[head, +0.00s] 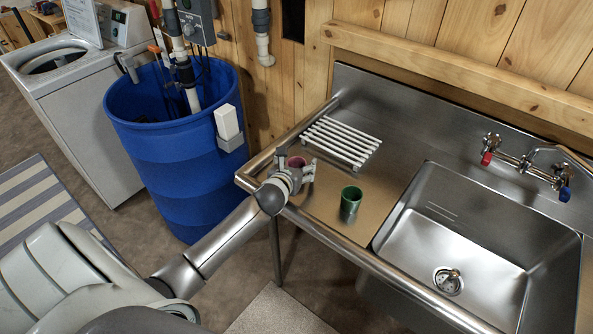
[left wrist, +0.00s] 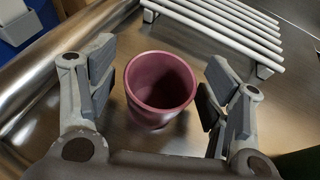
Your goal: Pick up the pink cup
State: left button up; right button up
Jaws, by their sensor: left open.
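The pink cup (head: 297,162) stands upright on the steel drainboard, near its left end, mostly hidden behind my left gripper in the head view. In the left wrist view the pink cup (left wrist: 161,86) shows its open, empty mouth. My left gripper (head: 305,172) is open at the cup. My right gripper is not in view.
A green cup (head: 351,199) stands to the right on the drainboard. A white slatted rack (head: 340,141) lies behind the pink cup. The sink basin (head: 455,250) is further right. A raised steel rim edges the counter, and a blue barrel (head: 175,150) stands left.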

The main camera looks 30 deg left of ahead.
pick_arm(q)
jog(key=c, duration=0.9)
jog(key=shift+r, duration=0.1)
